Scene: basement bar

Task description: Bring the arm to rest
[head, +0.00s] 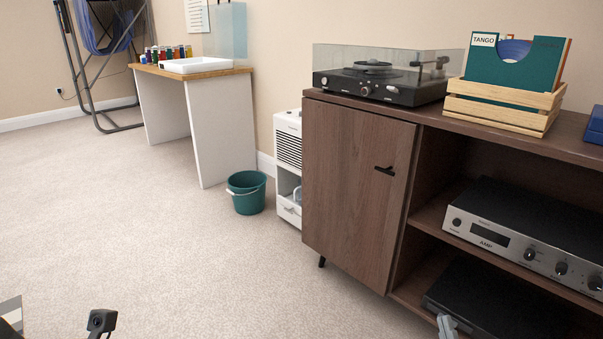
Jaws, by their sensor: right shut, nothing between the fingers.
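My right gripper (447,326) shows only in part at the bottom edge, in front of the lower right of the wooden cabinet (352,190). Its fingertips are shut with nothing between them. It looks close to the lower shelf opening, but I cannot tell whether it touches anything. The rest of that arm is below the picture. Dark parts at the lower left look like my left arm; its gripper fingers do not show.
The cabinet carries a turntable (385,85) and a wooden record crate (500,104). A silver amplifier (530,240) and a black box (490,300) sit on its shelves. A teal bucket (247,194) and a white appliance (287,150) stand left of it. The carpet (130,230) is clear.

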